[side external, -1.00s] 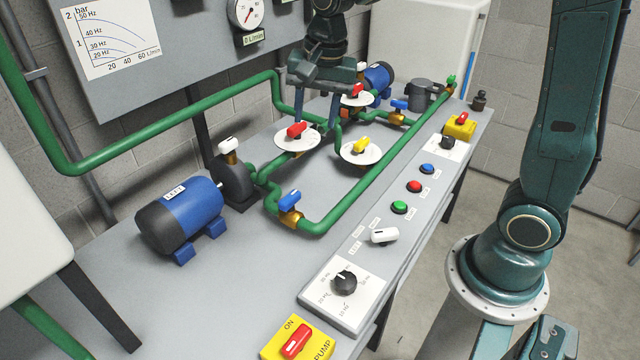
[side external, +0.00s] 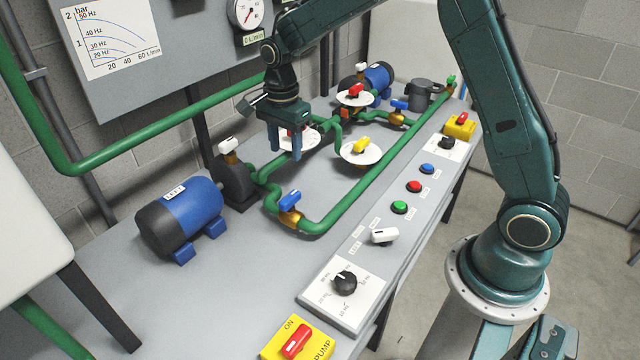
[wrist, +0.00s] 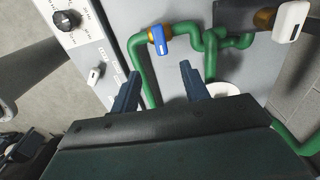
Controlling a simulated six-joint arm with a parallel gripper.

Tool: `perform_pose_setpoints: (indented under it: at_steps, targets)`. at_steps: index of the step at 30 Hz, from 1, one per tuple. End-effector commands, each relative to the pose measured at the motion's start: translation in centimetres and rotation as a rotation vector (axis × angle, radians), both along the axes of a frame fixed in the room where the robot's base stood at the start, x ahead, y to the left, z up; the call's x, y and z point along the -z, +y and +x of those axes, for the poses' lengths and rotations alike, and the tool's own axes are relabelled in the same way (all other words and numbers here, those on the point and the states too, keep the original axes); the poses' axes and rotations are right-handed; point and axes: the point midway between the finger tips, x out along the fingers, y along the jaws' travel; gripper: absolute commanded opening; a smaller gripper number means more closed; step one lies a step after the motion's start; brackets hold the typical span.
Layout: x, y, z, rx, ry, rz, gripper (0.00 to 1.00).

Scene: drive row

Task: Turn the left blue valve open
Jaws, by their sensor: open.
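The left blue valve handle (side external: 289,199) sits on a brass body (side external: 290,217) in the green pipe, near the front left of the pipe loop. It also shows in the wrist view as a blue handle (wrist: 158,40), beyond my fingertips. My gripper (side external: 284,150) points down with its fingers apart and empty. It is above the bench, behind and above the left blue valve, in front of the white disc with the red handle, which it partly hides. In the wrist view my gripper's two fingers (wrist: 160,78) are spread, with the blue handle ahead of the gap between them.
The left pump motor (side external: 190,215) stands left of the valve, with a white-handled valve (side external: 228,146) by its pump. A yellow handle on a white disc (side external: 361,151) is to the right. Another blue valve (side external: 399,105) is farther back. Control knobs and buttons line the front panel.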

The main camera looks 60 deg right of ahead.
Motion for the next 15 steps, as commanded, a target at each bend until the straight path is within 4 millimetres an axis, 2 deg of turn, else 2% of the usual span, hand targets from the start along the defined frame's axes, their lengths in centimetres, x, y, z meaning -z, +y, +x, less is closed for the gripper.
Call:
perform_pose_setpoints:
  at_steps: [8, 15]
  targets:
    - [1.7, 0.0, -0.1, -0.002, 0.004, 0.000, 0.45]
    - [5.0, 0.0, -0.1, -0.002, 0.004, 0.000, 0.45]
